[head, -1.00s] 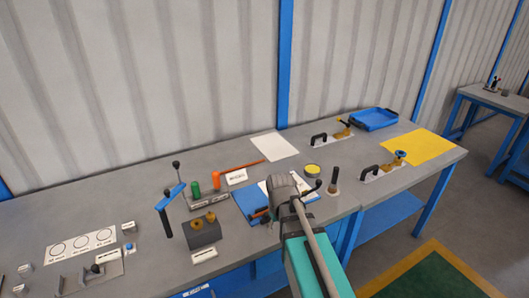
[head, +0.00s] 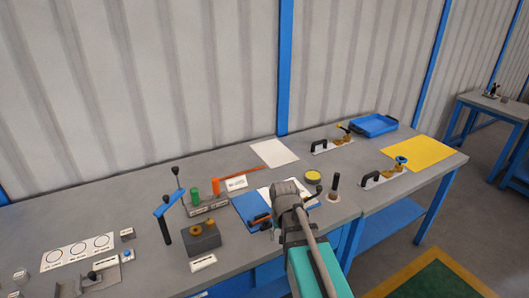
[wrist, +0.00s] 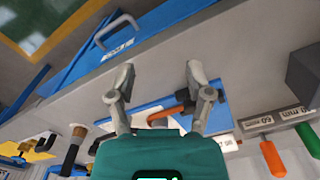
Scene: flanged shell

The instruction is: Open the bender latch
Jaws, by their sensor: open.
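The likely bender is a dark block (head: 201,240) with brass rollers (head: 208,227) on the left half of the bench, with a blue arm (head: 168,205) and dark grip beside it. A thin rod with a black knob (head: 176,171) stands behind it. I cannot tell which part is the latch. My gripper (wrist: 158,75) is open and empty in the wrist view, its two fingers spread near the bench's front edge. In the head view my arm hides the fingertips; it is right of the bender and apart from it.
A blue board (head: 250,209) with an orange-handled tool and paper lies by my gripper. Green (head: 195,195) and orange (head: 215,187) handles stand behind the bender. A dark-handled peg (head: 335,186) and toggle clamps (head: 385,173) are to the right. A drawer handle (wrist: 117,30) shows below the bench edge.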

